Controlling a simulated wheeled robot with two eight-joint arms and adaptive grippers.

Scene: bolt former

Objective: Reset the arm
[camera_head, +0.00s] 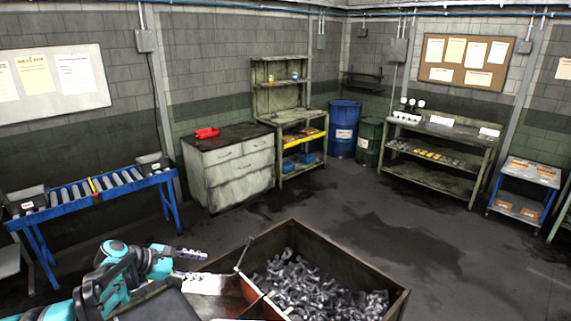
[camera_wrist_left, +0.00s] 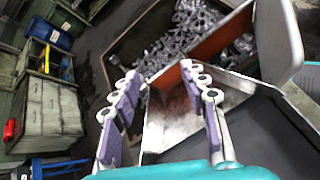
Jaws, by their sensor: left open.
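My left arm comes in from the lower left of the head view, and its left gripper (camera_head: 203,266) is open and empty. In the left wrist view the two fingers of this gripper (camera_wrist_left: 165,92) stand apart with nothing between them. Beyond the fingers lies a metal chute (camera_wrist_left: 172,124) with a reddish-brown inner face; it also shows in the head view (camera_head: 228,299). Behind the chute is a large rusty bin (camera_head: 392,302) full of loose grey metal parts (camera_head: 318,290). My right gripper is in neither view.
A blue roller conveyor (camera_head: 120,191) stands at the left. A drawer cabinet (camera_head: 232,180) with a red object (camera_head: 206,133), a shelf bench (camera_head: 303,150), a blue barrel (camera_head: 344,128) and a rack (camera_head: 440,155) line the walls. A blue cart (camera_head: 524,190) stands right. The floor behind the bin is clear.

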